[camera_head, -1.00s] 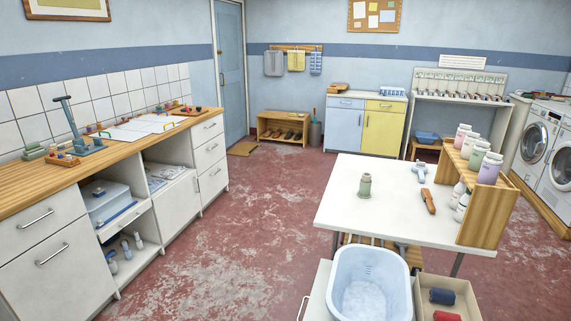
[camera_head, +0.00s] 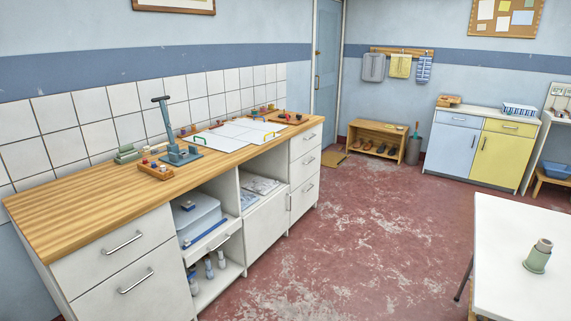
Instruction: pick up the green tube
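A small green container (camera_head: 537,258) with a narrower grey-brown top stands upright on the white table (camera_head: 500,225) at the right edge of the view. It is the most tube-like green thing I see, but I cannot tell for sure that it is the green tube. Small green blocks (camera_head: 126,154) lie on the wooden counter at the left. Neither of my grippers is in view.
The wooden counter (camera_head: 70,215) along the left wall holds a blue press-like stand (camera_head: 172,140), white sheets (camera_head: 235,134) and small trays of coloured pieces. Red floor (camera_head: 370,240) lies open between counter and table. A blue-and-yellow cabinet (camera_head: 480,150) stands at the back.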

